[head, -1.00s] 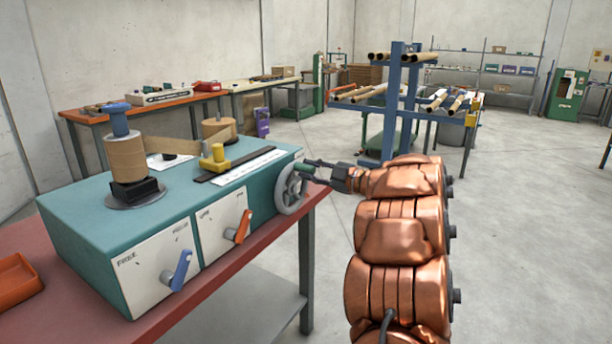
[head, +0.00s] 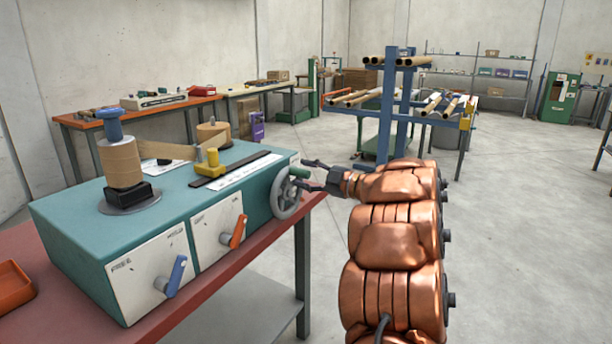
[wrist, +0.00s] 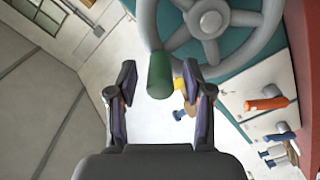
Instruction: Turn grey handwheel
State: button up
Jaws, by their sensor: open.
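The grey handwheel (head: 285,196) is on the right end of the teal winder box (head: 110,210). It has a green handle (head: 299,172) at its upper rim. In the wrist view the wheel (wrist: 226,52) fills the top, with the green handle (wrist: 159,75) pointing toward me. My gripper (head: 305,174) is open beside the wheel. In the wrist view my gripper's fingers (wrist: 160,82) stand apart on either side of the handle's line. The handle appears between the fingertips; I cannot tell whether either finger touches it.
The winder front has a blue lever (head: 175,277) and an orange lever (head: 237,232). A paper roll (head: 122,165) stands on top. The box sits on a red table (head: 195,305). A blue rack (head: 388,105) with tubes stands behind; open floor lies to the right.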

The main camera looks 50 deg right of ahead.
jog(key=v, duration=1.2)
jog(key=shift+a, duration=0.1)
dwell(0.4)
